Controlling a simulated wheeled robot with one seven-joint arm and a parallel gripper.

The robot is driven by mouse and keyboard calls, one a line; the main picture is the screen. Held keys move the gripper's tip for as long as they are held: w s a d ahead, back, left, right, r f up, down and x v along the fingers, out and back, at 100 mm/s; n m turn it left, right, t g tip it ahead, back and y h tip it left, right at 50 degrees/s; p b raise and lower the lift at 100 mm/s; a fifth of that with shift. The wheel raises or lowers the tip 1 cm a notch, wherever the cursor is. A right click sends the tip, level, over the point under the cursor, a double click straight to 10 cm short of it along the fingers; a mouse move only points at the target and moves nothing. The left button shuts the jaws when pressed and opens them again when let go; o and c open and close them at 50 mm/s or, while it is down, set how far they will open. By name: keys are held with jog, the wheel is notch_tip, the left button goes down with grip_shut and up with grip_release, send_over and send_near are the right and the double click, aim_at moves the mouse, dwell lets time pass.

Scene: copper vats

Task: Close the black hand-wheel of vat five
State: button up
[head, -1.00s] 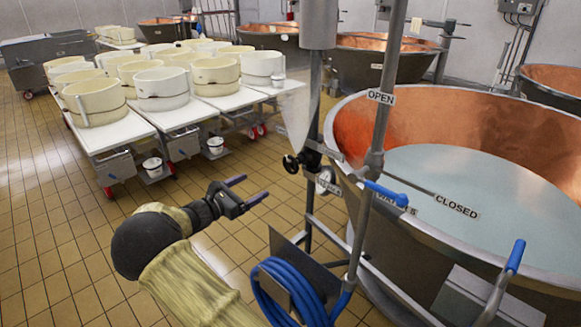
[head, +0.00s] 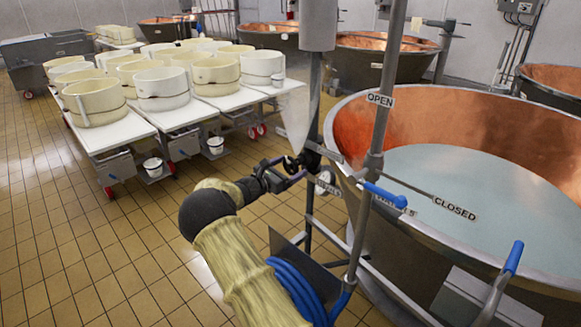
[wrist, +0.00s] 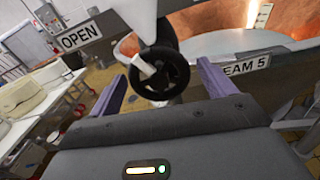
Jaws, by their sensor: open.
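The black hand-wheel (wrist: 160,72) is in the middle of the wrist view, with a pale handle knob on its face. It sits between the two purple fingers of my gripper (wrist: 165,88), which is open with a finger on either side. I cannot tell whether the fingers touch the rim. In the head view my gripper (head: 290,178) is at the hand-wheel (head: 290,164) on the vertical pipe, partly covering it. The copper-lined vat (head: 345,130) stands to the right, holding pale liquid. A label ending in "EAM 5" (wrist: 244,64) shows right of the wheel.
An "OPEN" sign (head: 380,98) and a "CLOSED" sign (head: 455,208) are by the vat. A blue hose (head: 295,285) hangs below.

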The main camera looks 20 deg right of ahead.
jog(key=shift+w+d, duration=0.15)
jog(key=shift+d, duration=0.3)
jog(key=c, duration=1)
jog(key=shift+o, duration=0.2)
